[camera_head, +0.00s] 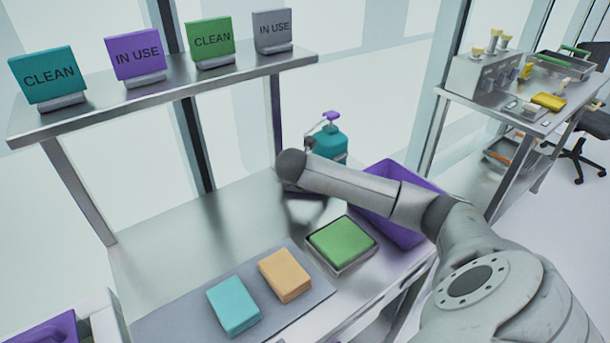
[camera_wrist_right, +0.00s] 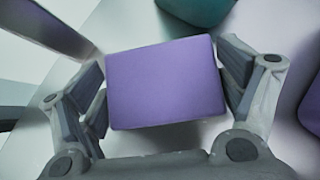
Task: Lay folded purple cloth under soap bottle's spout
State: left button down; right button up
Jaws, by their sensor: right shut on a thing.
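The folded purple cloth (camera_wrist_right: 165,82) is a block-like pad held between the two fingers of my right gripper (camera_wrist_right: 163,88). In the head view my right forearm hides most of the gripper and cloth. The soap bottle (camera_head: 331,145) is teal with a purple pump spout (camera_head: 331,116) and stands upright at the back of the steel table. In the right wrist view the bottle's teal body (camera_wrist_right: 198,8) shows just beyond the cloth's far edge. I cannot tell whether the cloth touches the tabletop. My left gripper is out of view.
A green pad (camera_head: 341,242) lies in a metal tray, with a purple bin (camera_head: 412,238) behind it. Teal (camera_head: 233,304) and orange (camera_head: 285,274) pads lie on a grey mat (camera_head: 180,322). A shelf (camera_head: 150,92) with several signs runs above. The table's left part is clear.

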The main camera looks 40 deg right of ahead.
jog(key=shift+f, duration=0.15)
jog(key=o, duration=0.8)
jog(key=shift+r, duration=0.25)
jog(key=shift+s+a+r, duration=0.1)
jog(key=shift+a, duration=0.1)
jog(key=b+v, duration=0.1)
jog(key=v, duration=1)
jog(key=shift+s+a+r+b, duration=0.1)
jog(key=shift+s+r+b, duration=0.1)
jog(key=shift+b, duration=0.15)
